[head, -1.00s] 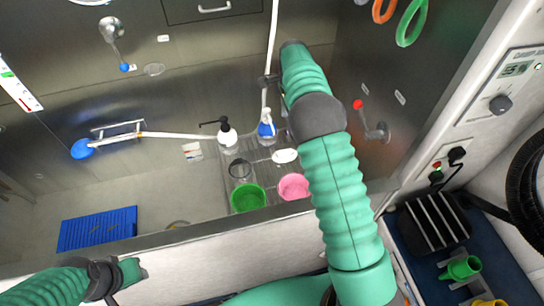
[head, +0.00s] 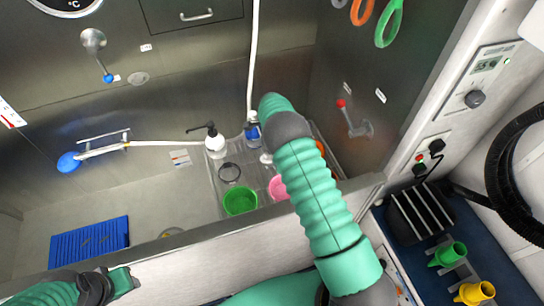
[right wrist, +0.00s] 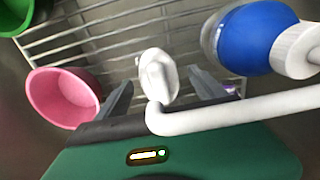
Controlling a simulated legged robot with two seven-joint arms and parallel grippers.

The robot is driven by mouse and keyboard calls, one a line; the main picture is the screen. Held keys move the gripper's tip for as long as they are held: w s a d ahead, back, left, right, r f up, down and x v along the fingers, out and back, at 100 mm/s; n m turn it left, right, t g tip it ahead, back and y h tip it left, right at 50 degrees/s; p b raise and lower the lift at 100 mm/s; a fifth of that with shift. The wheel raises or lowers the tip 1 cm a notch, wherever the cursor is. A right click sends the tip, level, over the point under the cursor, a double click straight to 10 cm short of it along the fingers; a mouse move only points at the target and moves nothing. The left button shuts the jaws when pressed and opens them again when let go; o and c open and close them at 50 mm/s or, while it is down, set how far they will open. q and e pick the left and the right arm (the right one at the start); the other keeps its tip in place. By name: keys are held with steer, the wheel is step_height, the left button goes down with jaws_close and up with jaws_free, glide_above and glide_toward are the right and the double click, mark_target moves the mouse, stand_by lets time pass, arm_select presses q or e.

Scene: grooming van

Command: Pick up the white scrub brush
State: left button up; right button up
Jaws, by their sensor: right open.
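The white scrub brush (right wrist: 158,75) lies on the wire rack, between the two fingers of my right gripper (right wrist: 160,82) in the right wrist view. The fingers are apart, with gaps on both sides of the brush. In the head view a small white part of the brush (head: 266,158) shows beside my right arm, which hides the rest and the right fingertips. My left gripper (head: 122,281) is low at the left of the head view, away from the brush; its jaws are unclear.
A pink bowl (right wrist: 62,97) and a green bowl (head: 240,201) stand left of the gripper. A blue bottle (right wrist: 248,38) stands close at right. A white tube (right wrist: 240,112) crosses near the right finger. A pump bottle (head: 215,143) stands behind; a steel wall (head: 370,80) rises at right.

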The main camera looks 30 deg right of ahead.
steer(key=c, duration=0.4)
steer(key=shift+d, duration=0.15)
steer(key=c, duration=1.1)
steer(key=shift+c, duration=0.2)
steer(key=shift+s+r+b, duration=0.1)
steer(key=shift+r+b, duration=0.25)
steer(key=shift+r, duration=0.2)
steer(key=s, duration=0.3)
steer(key=shift+s+a+b, duration=0.3)
steer(key=shift+b, duration=0.05)
step_height(320, 180, up, 14)
steer(key=shift+s, duration=0.1)
